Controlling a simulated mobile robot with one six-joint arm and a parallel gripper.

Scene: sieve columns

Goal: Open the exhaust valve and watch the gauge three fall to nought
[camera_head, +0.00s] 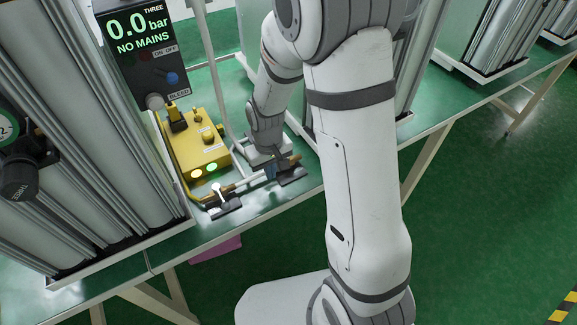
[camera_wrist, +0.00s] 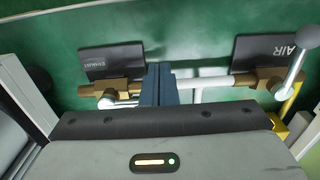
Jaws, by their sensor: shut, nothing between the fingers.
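The gauge three display (camera_head: 142,28) reads 0.0 bar and "NO MAINS" in the head view. The exhaust valve is a brass body (camera_wrist: 110,89) by a dark plate marked EXHAUST (camera_wrist: 112,62), left in the wrist view. A short white piece (camera_wrist: 118,103), perhaps its lever, lies roughly along the pipe; its end is hidden by my fingers. My gripper (camera_wrist: 158,84) is shut and empty, its fingertips at the pipe just right of this valve. In the head view my gripper (camera_head: 270,172) is low over the bench; whether it touches the valve I cannot tell.
The air valve's plate (camera_wrist: 272,52) and white ball-ended lever (camera_wrist: 297,66) stand at right. A yellow box (camera_head: 197,143) with two lit lamps sits beside the pipework. Tall grey columns (camera_head: 85,110) stand left. Green floor (camera_head: 480,200) is open at right.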

